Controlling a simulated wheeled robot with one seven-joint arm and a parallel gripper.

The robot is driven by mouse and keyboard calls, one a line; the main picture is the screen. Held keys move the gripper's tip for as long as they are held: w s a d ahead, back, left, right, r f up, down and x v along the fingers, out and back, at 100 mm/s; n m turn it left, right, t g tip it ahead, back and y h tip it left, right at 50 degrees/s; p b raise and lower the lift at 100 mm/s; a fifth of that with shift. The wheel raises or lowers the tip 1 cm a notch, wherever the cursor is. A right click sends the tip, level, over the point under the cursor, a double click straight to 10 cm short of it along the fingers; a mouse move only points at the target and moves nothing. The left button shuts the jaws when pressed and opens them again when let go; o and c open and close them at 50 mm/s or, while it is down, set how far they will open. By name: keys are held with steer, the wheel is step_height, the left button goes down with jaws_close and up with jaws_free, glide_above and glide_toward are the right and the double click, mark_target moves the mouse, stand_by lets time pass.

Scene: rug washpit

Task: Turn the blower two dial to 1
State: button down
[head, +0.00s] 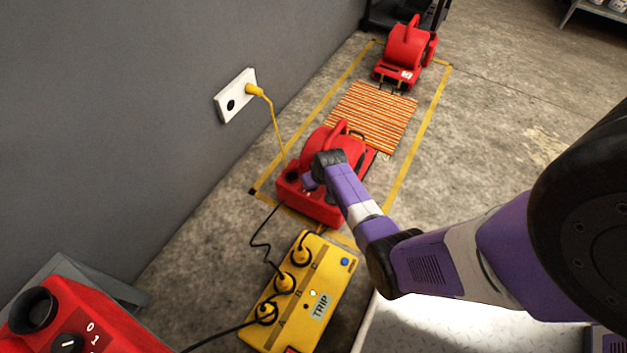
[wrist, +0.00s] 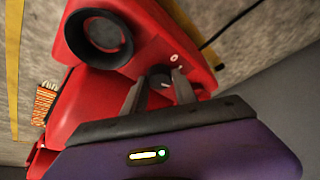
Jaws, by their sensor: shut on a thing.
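A red blower (head: 325,205) stands on the floor inside a yellow-taped area, in the middle of the head view. My gripper (head: 308,182) reaches down to its near-left top. In the wrist view, the two fingers of my gripper (wrist: 159,88) are shut on a small dark dial (wrist: 160,80) on the red blower (wrist: 125,65). A small white mark shows beside the dial; the fingers partly hide the dial, and I cannot read its setting. No number naming this blower is legible.
A second red blower (head: 407,48) stands farther back, beyond a striped rug (head: 372,115). At lower left is another red unit (head: 75,315) with a dial marked 0 and 1. A yellow power box (head: 325,285) with cables lies in front. A wall socket (head: 232,97) holds a yellow plug.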

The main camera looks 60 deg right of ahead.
steer(key=n, duration=0.2)
steer(key=n+y, duration=0.1)
steer(key=n, duration=0.1)
steer(key=shift+d+t+y, duration=0.2)
steer(key=shift+t+y, duration=0.1)
steer(key=shift+n+y+b, duration=0.6)
steer(key=shift+n+b, duration=0.1)
steer(key=shift+n, duration=1)
steer(key=c, duration=1)
jaws_free()
steer(key=p+v, duration=0.4)
steer(key=v, duration=0.3)
steer(key=shift+s+r, duration=0.25)
steer(key=shift+r, duration=0.1)
